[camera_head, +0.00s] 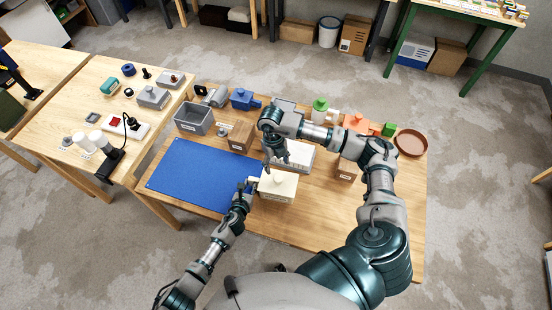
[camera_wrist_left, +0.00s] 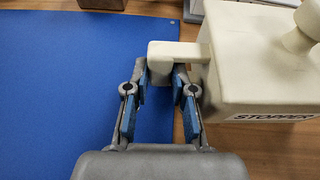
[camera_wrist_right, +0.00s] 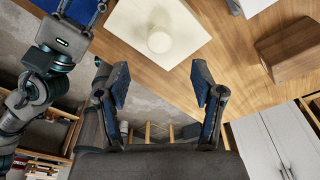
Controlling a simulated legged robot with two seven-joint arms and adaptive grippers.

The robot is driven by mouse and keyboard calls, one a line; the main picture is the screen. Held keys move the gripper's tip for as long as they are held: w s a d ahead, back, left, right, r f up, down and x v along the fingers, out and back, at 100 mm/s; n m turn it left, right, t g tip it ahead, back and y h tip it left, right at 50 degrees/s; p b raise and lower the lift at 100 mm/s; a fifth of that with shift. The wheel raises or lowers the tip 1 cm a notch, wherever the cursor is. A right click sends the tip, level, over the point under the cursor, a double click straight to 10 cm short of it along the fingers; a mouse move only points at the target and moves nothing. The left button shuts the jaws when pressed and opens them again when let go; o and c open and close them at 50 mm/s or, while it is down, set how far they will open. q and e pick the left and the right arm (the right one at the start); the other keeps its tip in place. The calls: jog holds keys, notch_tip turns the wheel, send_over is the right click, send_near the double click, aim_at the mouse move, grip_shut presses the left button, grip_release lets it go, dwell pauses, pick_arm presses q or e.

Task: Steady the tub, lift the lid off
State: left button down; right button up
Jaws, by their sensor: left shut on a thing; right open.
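The cream tub (camera_head: 275,193) stands on the wooden table by the right edge of the blue mat. Its lid (camera_head: 278,181) is on, with a round knob (camera_wrist_right: 160,40) on top. In the left wrist view the tub (camera_wrist_left: 262,75) shows a "STOPPER" label and a side handle (camera_wrist_left: 175,52). My left gripper (camera_head: 248,184) is shut on that handle; its fingers (camera_wrist_left: 160,85) sit either side of it. My right gripper (camera_head: 276,158) is open and empty, above and behind the tub. In the right wrist view its fingers (camera_wrist_right: 163,85) are apart, with the lid beyond them.
The blue mat (camera_head: 195,175) is bare at the left. A cardboard box (camera_head: 241,138) and a grey bin (camera_head: 194,119) stand behind. A white-grey tray (camera_head: 301,156) lies just behind the tub; another box (camera_head: 347,170) is to its right. A brown round dish (camera_head: 411,142) is farther right.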

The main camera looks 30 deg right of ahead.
aim_at(279, 178)
jog(key=f, duration=0.3)
jog(key=s+f, duration=0.1)
jog(key=f, duration=0.5)
jog(key=shift+s+f, duration=0.2)
grip_shut()
jog(key=shift+r, duration=0.1)
jog(key=shift+r, duration=1.3)
jog(key=shift+r, duration=0.1)
jog(key=shift+r, duration=1.85)
